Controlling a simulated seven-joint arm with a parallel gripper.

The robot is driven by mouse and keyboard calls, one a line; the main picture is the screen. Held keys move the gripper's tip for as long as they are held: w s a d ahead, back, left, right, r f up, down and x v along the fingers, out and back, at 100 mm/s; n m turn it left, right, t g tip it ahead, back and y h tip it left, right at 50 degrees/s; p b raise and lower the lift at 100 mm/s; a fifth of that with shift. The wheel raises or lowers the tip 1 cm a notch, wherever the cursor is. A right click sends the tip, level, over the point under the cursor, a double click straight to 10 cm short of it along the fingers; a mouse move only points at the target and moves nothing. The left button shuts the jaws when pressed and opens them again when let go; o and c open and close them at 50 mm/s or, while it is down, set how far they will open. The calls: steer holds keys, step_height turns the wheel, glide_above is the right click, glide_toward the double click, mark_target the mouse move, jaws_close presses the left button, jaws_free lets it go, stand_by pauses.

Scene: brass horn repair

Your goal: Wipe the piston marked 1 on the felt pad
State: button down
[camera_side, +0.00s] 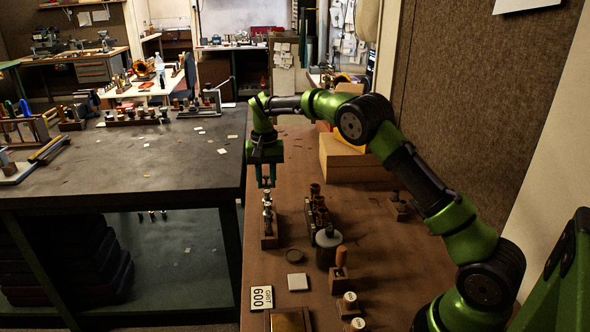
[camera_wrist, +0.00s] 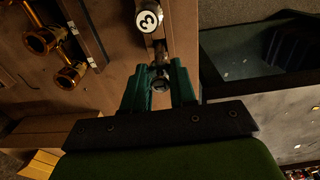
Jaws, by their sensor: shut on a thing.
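My gripper (camera_side: 266,183) points down over a narrow wooden block (camera_side: 268,241) in the side view. It is shut on a small metal piston (camera_wrist: 161,84), seen between the green fingers in the wrist view; no number on it is readable. A piston marked 3 (camera_wrist: 148,17) stands in the wooden block just beyond the fingertips. I cannot tell whether the held piston is clear of the block. I see no piston readable as 1. A small pale square (camera_side: 297,282) lies flat on the bench nearer the camera; it may be the felt pad, but its material is unclear.
A rack of brass parts (camera_side: 318,210) stands right of the block. A dark round container (camera_side: 328,247), a flat dark disc (camera_side: 290,255), a 600 grit card (camera_side: 261,298) and white-topped pieces (camera_side: 350,298) are nearer. The bench's left edge is close to the block.

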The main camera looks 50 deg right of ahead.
steer(key=shift+r, duration=3.4)
step_height(320, 180, up, 3)
steer(key=shift+r, duration=0.2)
steer(key=s+a+r+n, duration=0.1)
steer(key=s+a+n, duration=0.2)
steer(key=s+a, duration=0.45)
steer(key=s+a+r+n, duration=0.2)
steer(key=s+a, duration=0.3)
steer(key=s, duration=0.6)
steer(key=s+a+f, duration=0.1)
steer(key=s+f, duration=0.2)
steer(key=f, duration=0.5)
steer(key=shift+s+n, duration=0.15)
steer(key=shift+n, duration=0.25)
